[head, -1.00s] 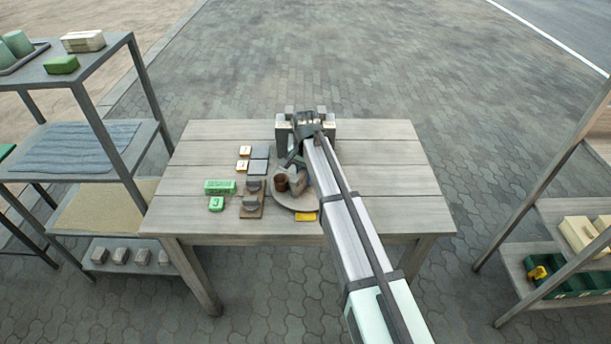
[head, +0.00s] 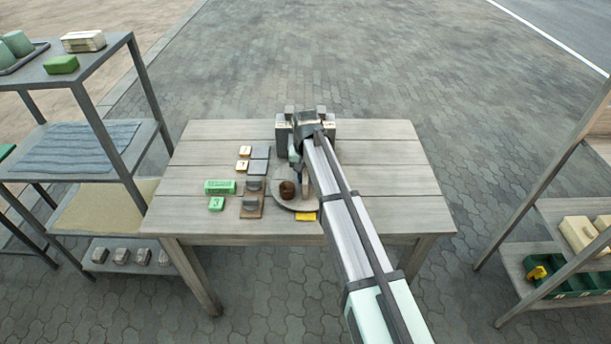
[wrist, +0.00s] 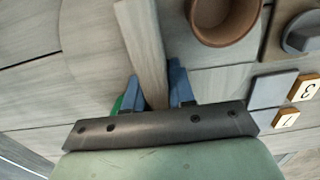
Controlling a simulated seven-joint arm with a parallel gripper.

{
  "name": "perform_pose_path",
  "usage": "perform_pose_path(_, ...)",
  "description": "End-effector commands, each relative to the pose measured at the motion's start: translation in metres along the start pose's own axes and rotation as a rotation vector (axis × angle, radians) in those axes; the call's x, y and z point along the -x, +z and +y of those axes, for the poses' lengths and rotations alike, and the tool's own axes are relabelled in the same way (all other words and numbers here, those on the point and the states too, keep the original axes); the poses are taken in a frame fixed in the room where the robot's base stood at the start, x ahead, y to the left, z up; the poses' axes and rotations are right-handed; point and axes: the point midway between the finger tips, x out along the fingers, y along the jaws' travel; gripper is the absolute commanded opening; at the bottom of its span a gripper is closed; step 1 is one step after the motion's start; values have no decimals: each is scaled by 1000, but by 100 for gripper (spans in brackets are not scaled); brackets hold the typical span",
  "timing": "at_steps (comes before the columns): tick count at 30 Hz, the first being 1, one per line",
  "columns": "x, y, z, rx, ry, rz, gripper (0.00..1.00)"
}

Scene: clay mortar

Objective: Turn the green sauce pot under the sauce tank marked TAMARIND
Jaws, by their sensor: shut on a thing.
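A round grey turntable (head: 284,202) lies on the table, partly hidden by my arm; part of its disc shows in the wrist view (wrist: 85,45). A brown pot (head: 287,190) stands on it, open-topped in the wrist view (wrist: 222,20). My gripper (wrist: 155,88) has its blue fingers shut on a grey-brown upright bar (wrist: 142,45). In the head view my gripper (head: 298,165) is mostly hidden by my arm. A green sliver (wrist: 117,104) shows beside the left finger; I cannot tell if it is the green pot. No TAMARIND marking is readable.
A dark grey stand (head: 283,138) is at the table's back, behind my arm. Left of the turntable are grey knobs (head: 252,203), number tiles (head: 243,166), a green block (head: 220,186) and a green tile (head: 216,204). The table's right side is clear.

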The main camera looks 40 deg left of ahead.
Motion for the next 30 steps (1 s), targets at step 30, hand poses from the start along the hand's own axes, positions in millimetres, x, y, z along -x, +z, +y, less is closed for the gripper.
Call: perform_pose_path(30, 1, 0, 0, 149, 0, 1, 0)
